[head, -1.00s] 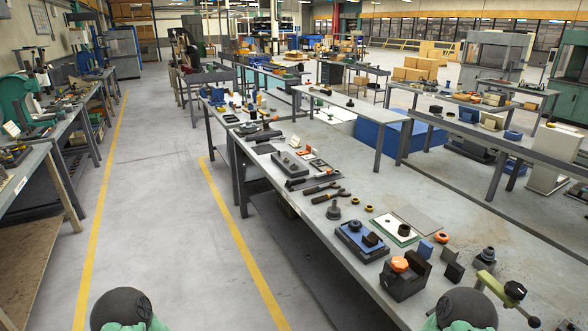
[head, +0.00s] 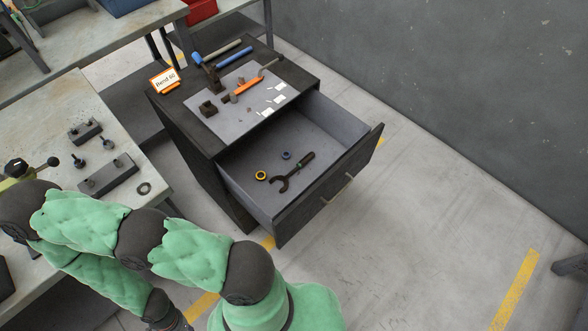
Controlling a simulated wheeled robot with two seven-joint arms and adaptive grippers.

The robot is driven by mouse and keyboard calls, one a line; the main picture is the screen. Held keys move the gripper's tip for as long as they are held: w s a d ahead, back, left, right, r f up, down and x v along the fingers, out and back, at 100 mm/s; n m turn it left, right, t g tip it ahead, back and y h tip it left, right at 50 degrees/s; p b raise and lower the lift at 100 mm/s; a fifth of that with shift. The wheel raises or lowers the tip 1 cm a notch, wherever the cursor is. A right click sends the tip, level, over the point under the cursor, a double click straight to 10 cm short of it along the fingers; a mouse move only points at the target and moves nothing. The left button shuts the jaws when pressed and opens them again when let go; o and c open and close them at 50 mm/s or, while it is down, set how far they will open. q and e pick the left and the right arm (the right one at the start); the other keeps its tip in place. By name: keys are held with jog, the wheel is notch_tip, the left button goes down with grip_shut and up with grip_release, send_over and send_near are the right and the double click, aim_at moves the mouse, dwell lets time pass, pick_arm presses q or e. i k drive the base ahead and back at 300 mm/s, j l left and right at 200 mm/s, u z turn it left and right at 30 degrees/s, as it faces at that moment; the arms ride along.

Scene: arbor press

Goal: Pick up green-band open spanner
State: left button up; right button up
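An open-ended spanner (head: 293,173) lies in the open drawer (head: 318,174) of a dark cabinet. Its forked jaw is toward the drawer's front left and its dark handle points to the back right. Any coloured band on it is too small to make out. A yellow-and-black ring (head: 261,176) and a small blue-grey ring (head: 286,155) lie beside it in the drawer.
A workbench (head: 85,112) with metal blocks stands at left. Clear floor lies right of the drawer, before a grey wall (head: 470,100).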

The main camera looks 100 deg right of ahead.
aim_at(307, 157)
jog(key=z, duration=0.45)
jog(key=k+z, duration=0.15)
jog(key=z, duration=0.35)
jog(key=k+z, duration=0.1)
jog(key=z, duration=1.2)
jog(key=i+j+z, duration=0.1)
jog(key=z, duration=0.25)
jog(key=j+z, duration=0.1)
jog(key=z, duration=0.3)
jog(key=j+z, duration=0.1)
jog(key=z, duration=0.25)
jog(key=k+j+z, duration=0.15)
jog(key=k, duration=0.3)
jog(key=k+l+u, duration=0.1)
jog(key=u, duration=1.3)
jog(key=l+u, duration=0.15)
jog(key=l, duration=0.25)
jog(key=k+l+u, duration=0.1)
jog(key=l, duration=0.3)
jog(key=k+l+u, duration=0.15)
jog(key=l, duration=0.2)
jog(key=k+l+u, duration=0.15)
jog(key=l, duration=0.25)
jog(key=k+l+u, duration=0.1)
jog(key=l, duration=0.25)
